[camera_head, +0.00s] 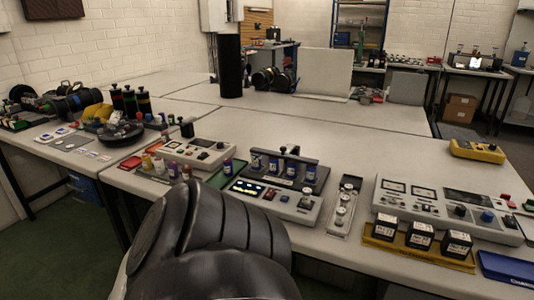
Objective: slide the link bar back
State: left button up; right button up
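Near the front of the table, a grey console (273,200) with lit displays and knobs stands in the middle. Behind its panel, a dark rack (314,178) holds several blue, white-labelled cylinders (273,165), with a dark bar (297,156) and a small knob above them. To its right lies a narrow metal plate (344,208) with several round silver posts in a row. I cannot tell for sure which part is the link bar. A large black link of mine fills the lower middle and hides the table edge there. Neither gripper's fingers show.
At the right, a wide control panel (452,204) stands behind a yellow tray (418,256) of black boxes. A blue tray (508,268) lies at the right edge. A black column (230,66) stands farther back. The table behind the devices is mostly clear.

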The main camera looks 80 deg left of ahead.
aim_at(285, 155)
jog(key=k, duration=0.6)
jog(key=u, duration=1.1)
